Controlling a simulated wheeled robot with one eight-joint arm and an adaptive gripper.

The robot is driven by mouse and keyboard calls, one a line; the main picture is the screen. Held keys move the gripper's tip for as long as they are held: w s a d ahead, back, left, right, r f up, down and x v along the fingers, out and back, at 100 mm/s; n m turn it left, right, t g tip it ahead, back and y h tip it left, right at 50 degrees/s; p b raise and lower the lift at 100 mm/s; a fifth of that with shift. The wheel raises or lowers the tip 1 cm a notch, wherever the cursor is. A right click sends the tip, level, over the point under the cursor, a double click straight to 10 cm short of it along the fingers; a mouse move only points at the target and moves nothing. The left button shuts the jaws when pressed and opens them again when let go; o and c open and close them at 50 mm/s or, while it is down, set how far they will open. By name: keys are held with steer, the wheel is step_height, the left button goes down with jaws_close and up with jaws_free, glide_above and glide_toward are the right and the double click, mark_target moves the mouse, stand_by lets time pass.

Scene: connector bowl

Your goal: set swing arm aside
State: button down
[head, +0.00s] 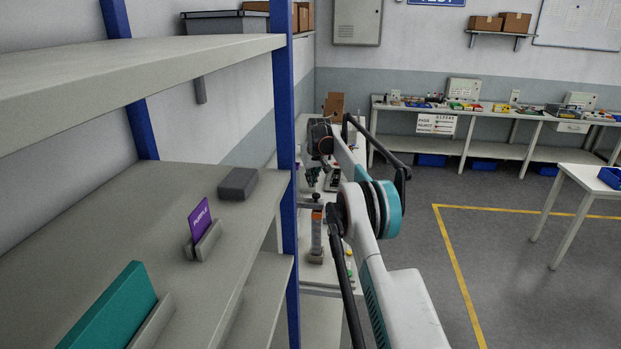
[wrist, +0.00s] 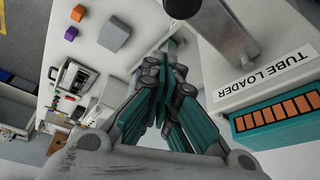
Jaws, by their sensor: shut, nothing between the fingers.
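In the wrist view, a grey metal bar (wrist: 225,28) with a dark round end reaches in from the top edge, beside the white tube loader (wrist: 240,85). I take this bar to be the swing arm; its far part is cut off by the frame. My gripper (wrist: 165,62) has its teal fingers drawn together, with nothing between them. The fingertips are below and left of the bar's dark end in the picture; I cannot tell the gap in depth. In the head view my arm and the shelf post hide much of the bench.
In the head view a shelf (head: 150,225) with a blue post (head: 286,150) stands close left.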

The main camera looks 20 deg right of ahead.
steer(key=shift+s+a+f, duration=0.1)
steer(key=shift+s+f, duration=0.05)
steer(key=shift+s, duration=0.6)
steer(key=shift+s+a+f, duration=0.1)
steer(key=shift+s+f, duration=0.05)
steer(key=shift+s, duration=0.55)
steer(key=shift+s, duration=0.15)
steer(key=shift+s+a+m, duration=0.15)
steer(key=shift+s+m, duration=0.05)
steer(key=shift+m, duration=0.2)
